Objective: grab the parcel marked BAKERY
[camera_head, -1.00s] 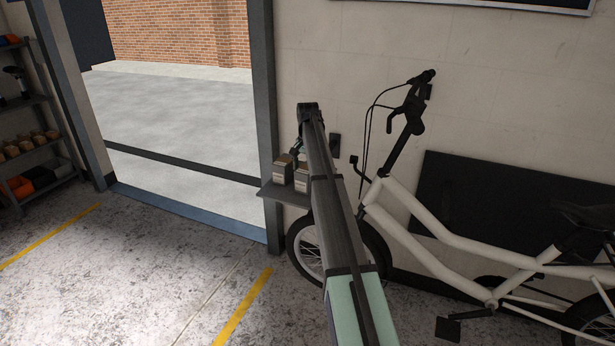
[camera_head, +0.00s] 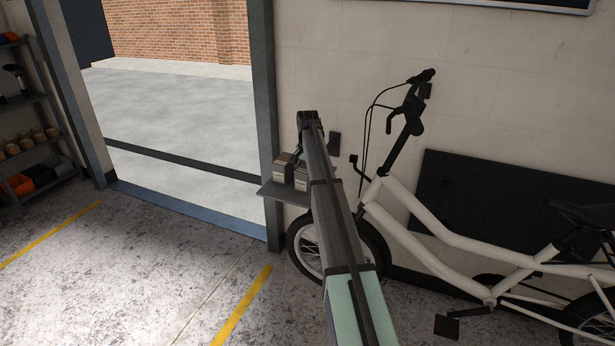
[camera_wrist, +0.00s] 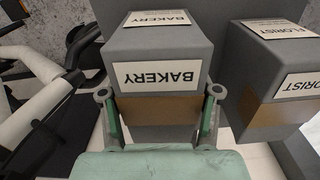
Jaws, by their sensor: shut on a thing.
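In the wrist view, the grey parcel marked BAKERY (camera_wrist: 160,50) sits between the two fingers of my gripper (camera_wrist: 160,94). It has white labels on its top and front and a brown band low on the front. The fingers are shut on its sides near the front face. A similar parcel marked FLORIST (camera_wrist: 280,75) stands just to the right, with a narrow gap between them. In the head view, two small parcels (camera_head: 302,180) stand on a small grey shelf (camera_head: 284,195); their labels are too small to read. My arm hides most of the gripper there.
A white cargo bike (camera_head: 450,245) stands against the wall right of the shelf, its front wheel close by. A door frame (camera_head: 264,120) rises just left of the shelf. A storage rack (camera_head: 40,145) stands far left. The floor in front is open.

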